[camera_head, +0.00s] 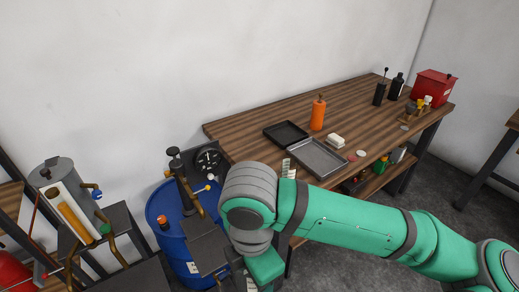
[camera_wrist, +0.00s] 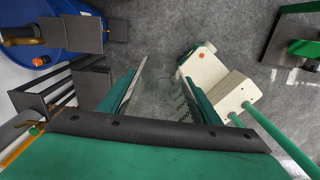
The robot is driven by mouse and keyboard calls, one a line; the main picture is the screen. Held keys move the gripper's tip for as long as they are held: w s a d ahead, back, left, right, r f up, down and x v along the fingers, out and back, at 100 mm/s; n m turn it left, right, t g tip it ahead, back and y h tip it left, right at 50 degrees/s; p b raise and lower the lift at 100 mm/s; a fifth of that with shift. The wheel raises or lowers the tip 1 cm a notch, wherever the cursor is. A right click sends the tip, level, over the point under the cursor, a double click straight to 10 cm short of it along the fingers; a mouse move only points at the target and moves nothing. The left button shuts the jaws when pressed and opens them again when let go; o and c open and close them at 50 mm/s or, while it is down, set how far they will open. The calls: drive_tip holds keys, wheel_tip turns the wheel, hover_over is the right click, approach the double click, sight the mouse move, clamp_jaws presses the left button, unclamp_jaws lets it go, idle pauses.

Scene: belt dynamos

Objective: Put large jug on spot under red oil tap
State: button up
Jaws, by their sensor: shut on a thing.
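My gripper (camera_wrist: 160,88) is shut on a clear, see-through jug (camera_wrist: 163,97) with faint dark markings on its right side. The floor shows through the jug between the two fingers. In the head view my gripper (camera_head: 262,268) is at the bottom, right of the blue drum, and the jug is mostly hidden there. A red container (camera_head: 12,272) is cut off at the lower left edge, near a brass pipe. I cannot tell whether it belongs to the red oil tap. The spot under that tap cannot be made out.
A blue drum (camera_head: 172,228) with a hand pump stands left of my gripper. Dark metal stands (camera_head: 130,240) and a grey cylinder tank (camera_head: 62,172) with brass taps stand further left. A wooden workbench (camera_head: 350,105) holds trays, an orange bottle (camera_head: 318,113) and a red box (camera_head: 434,86).

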drive_tip(key=w+d+f+m, duration=0.1)
drive_tip(key=w+f+m, duration=1)
drive_tip(key=f+m, duration=0.3)
drive_tip(key=w+f+m, duration=1.2)
drive_tip(key=f+m, duration=0.2)
wheel_tip(320, 180, down, 12)
drive_tip(key=w+n, duration=0.2)
drive_tip(key=n, duration=0.2)
drive_tip(key=s+f, duration=0.3)
drive_tip(key=s, duration=0.6)
drive_tip(key=shift+s+f, duration=0.25)
drive_tip(key=shift+s, duration=0.1)
